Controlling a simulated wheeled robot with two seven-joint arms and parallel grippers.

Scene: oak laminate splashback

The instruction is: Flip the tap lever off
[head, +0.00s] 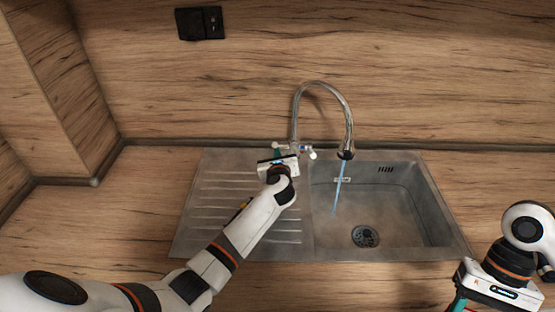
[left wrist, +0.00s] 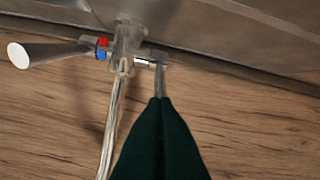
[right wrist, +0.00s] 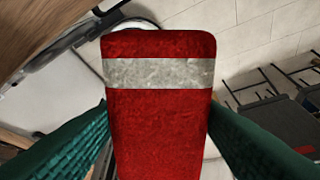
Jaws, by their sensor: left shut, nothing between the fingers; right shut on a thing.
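The chrome tap (head: 349,118) arches over the sink basin, and a thin blue stream of water (head: 338,186) falls from its spout. In the left wrist view the tap body (left wrist: 127,42) has red and blue marks and a handle (left wrist: 50,52) with a white round end. A thin metal lever (left wrist: 160,78) sticks out from its other side. My left gripper (head: 277,155) is shut and empty, its dark green fingertips (left wrist: 160,100) at the lever's end; contact is unclear. My right gripper (head: 459,304) is shut on a red block with a white band (right wrist: 160,120).
The steel sink (head: 440,225) has a ribbed drainboard (head: 215,205) on the left and a drain (head: 365,236) in its basin. A black wall socket (head: 200,23) is on the wood splashback. The wooden counter left of the sink is clear.

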